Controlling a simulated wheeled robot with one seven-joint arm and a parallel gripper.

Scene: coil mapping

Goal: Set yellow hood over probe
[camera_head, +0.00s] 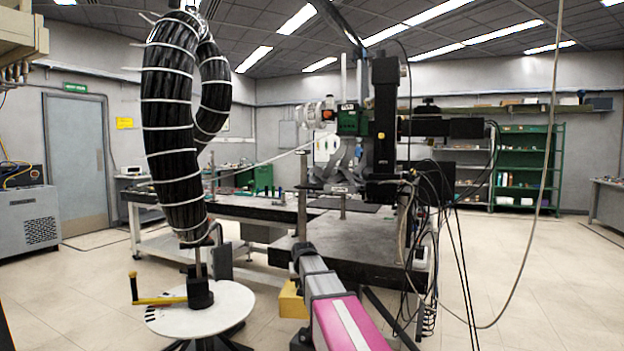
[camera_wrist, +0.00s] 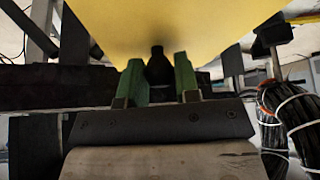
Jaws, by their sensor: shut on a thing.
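The yellow hood (camera_wrist: 180,25) fills the top of the wrist view, with a black knob (camera_wrist: 157,66) on its near side. My gripper (camera_wrist: 160,78) has its two green fingers shut on either side of this knob. In the head view the yellow hood (camera_head: 291,301) shows as a small block low beside my pink and grey arm, which covers part of it. My fingers are hidden there. I cannot tell for sure which part is the probe; a slim upright post (camera_head: 302,205) stands at the near bench edge.
A thick black coiled cable bundle (camera_head: 172,125) hangs above a round white table (camera_head: 205,310) at left, with a yellow-handled tool (camera_head: 160,299) on it. A dark slab bench (camera_head: 375,248) carries an instrument column (camera_head: 386,130) with loose cables at right. Open floor lies farther right.

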